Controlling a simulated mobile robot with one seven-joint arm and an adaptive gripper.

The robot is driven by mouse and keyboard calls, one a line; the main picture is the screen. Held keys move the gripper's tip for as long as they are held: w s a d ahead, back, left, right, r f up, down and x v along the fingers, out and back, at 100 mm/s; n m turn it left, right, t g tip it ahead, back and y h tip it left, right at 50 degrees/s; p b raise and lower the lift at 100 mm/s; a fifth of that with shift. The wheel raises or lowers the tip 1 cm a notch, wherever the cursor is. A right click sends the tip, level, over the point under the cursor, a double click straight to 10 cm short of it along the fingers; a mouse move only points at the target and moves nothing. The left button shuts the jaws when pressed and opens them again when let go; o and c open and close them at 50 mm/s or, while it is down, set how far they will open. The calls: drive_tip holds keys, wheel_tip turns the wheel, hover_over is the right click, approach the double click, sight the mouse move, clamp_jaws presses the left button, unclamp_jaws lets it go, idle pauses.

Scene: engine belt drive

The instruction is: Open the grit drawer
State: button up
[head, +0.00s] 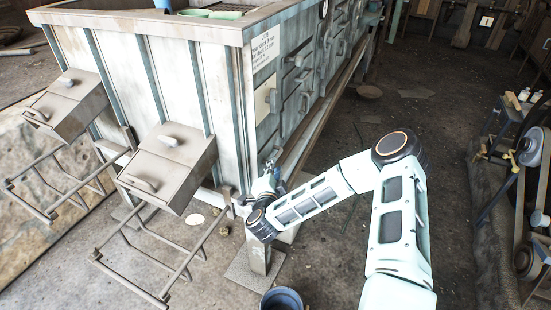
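A large weathered grey bench (215,90) fills the upper left. Its right side carries several drawer fronts with grey handles; one drawer front (266,98) with a pale plate is nearest the bench corner. I cannot tell which one is the grit drawer, and all look shut from here. My gripper (268,180) is low by the bench's near right corner, below that drawer front. Its fingers are small and partly merged with the bench behind, so I cannot tell whether they are open or touch anything.
Two grey boxes with handles, one on the left (68,105) and one nearer (170,165), sit on wire frames along the bench's left side. A dark bucket (282,299) stands on the floor below my arm. Belt machinery (530,150) lines the right; the floor between is mostly clear.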

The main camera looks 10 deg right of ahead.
sight(277, 158)
drive_tip(key=b+x, duration=0.1)
drive_tip(key=x, duration=0.7)
drive_tip(key=shift+w+d+b, duration=0.1)
drive_tip(key=shift+w+b, duration=0.25)
drive_tip(key=shift+c, duration=0.7)
clamp_jaws()
